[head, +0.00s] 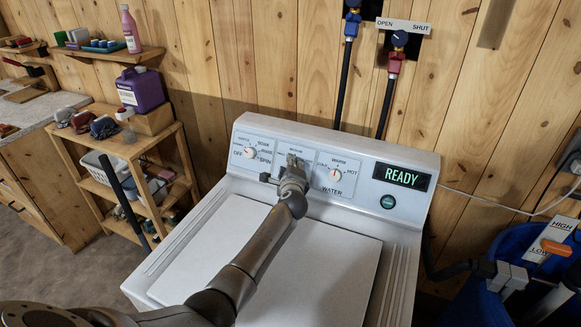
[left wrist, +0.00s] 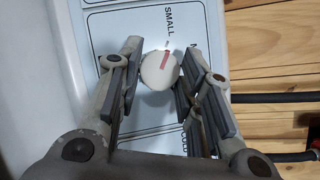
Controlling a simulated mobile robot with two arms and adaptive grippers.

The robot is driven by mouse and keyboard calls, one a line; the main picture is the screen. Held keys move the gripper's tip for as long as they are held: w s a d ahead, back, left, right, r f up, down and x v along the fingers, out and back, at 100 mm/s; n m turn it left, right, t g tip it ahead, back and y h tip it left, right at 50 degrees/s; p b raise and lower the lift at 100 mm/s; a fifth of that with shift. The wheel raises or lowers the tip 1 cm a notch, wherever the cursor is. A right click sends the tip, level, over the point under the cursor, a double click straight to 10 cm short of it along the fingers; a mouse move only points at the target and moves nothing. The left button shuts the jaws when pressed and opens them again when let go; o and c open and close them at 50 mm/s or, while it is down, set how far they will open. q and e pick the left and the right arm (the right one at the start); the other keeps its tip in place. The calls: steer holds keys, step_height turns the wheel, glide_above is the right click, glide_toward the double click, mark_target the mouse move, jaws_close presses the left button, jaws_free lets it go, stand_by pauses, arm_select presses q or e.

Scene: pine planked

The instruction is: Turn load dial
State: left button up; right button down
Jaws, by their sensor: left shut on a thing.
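The load dial (left wrist: 157,74) is a round white knob with a red mark on the washer's control panel (head: 350,157). In the left wrist view it sits between the two fingers of my left gripper (left wrist: 160,60), which is shut on it. The red mark lies near the printed word SMALL. In the head view my left gripper (head: 291,166) reaches the middle of the panel and hides most of this dial. The spin dial (head: 249,152) is to its left and the water dial (head: 336,174) to its right. My right gripper is not in view.
The display (head: 402,177) reads READY, with a green-marked button (head: 388,202) below it. The washer lid (head: 300,255) is closed under my arm. Valves marked OPEN and SHUT (head: 399,40) hang on the wall. A blue bin (head: 475,300) stands at right, shelves at left.

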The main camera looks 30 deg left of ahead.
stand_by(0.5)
arm_select(q)
steer(key=o, duration=1)
steer(key=v, duration=1.2)
steer(key=shift+d+r, duration=0.1)
